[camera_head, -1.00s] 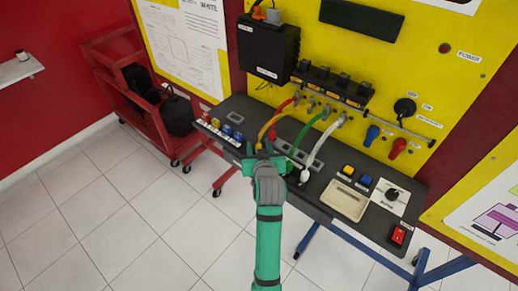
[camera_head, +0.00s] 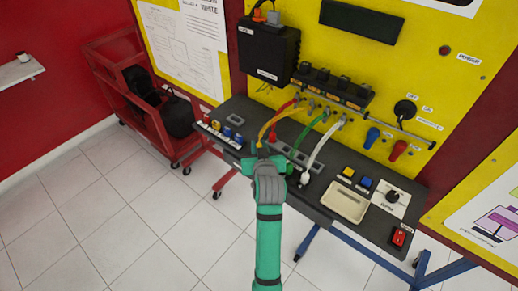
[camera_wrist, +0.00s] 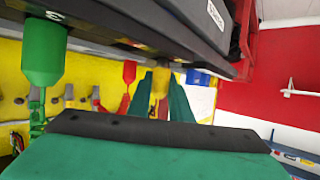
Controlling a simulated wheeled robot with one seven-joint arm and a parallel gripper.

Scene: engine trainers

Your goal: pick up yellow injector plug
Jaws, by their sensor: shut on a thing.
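The yellow injector plug (camera_wrist: 161,82) shows in the wrist view between the two green fingers of my gripper (camera_wrist: 165,100). My gripper is shut on it. The plug stands against the underside of a dark edge in that tilted view. In the head view my gripper (camera_head: 258,150) is over the dark bench, at the lower end of the yellow cable (camera_head: 265,128); my wrist hides most of the plug there. I cannot tell whether the plug is clear of its seat.
The white cable (camera_head: 318,150) hangs to the right. A beige tray (camera_head: 345,203) and switches lie on the bench (camera_head: 325,185).

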